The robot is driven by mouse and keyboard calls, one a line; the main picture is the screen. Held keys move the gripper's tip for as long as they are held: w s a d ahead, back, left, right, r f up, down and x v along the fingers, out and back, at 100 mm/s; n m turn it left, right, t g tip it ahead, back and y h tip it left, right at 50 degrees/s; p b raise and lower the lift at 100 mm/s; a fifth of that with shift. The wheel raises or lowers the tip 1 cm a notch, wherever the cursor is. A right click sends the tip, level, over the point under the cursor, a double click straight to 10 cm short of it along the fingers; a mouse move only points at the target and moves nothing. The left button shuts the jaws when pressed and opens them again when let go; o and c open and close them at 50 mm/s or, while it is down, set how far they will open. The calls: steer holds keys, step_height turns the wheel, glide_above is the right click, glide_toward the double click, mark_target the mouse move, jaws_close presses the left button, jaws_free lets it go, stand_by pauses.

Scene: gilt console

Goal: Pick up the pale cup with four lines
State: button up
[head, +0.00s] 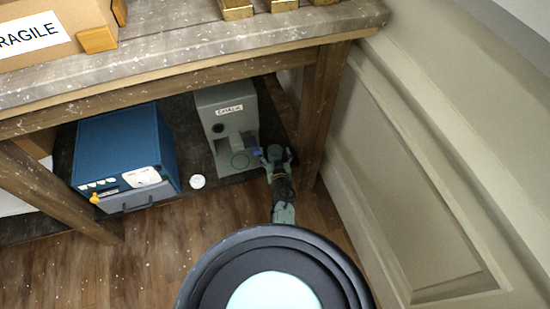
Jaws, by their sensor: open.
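A small pale round item (197,181) sits near the front edge of the dark lower shelf, between the blue box and the grey machine. It may be the pale cup; it is too small for me to make out four lines. My gripper (274,153) is open, to the right of the grey machine's base and well to the right of the pale item. A small blue spot (257,151) shows at the gripper's left finger; I cannot tell what it is.
The grey machine (221,105) has a label and a green ring on its base. A blue box (118,150) with white panels stands left. A wooden table leg (318,115) is close right of my gripper. The tabletop (180,42) overhangs the shelf; a carton (40,35) sits on it.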

steer(key=shift+x, duration=0.9)
steer(key=shift+c, duration=0.2)
steer(key=c, duration=1.2)
steer(key=shift+c, duration=0.3)
steer(key=shift+r, duration=0.1)
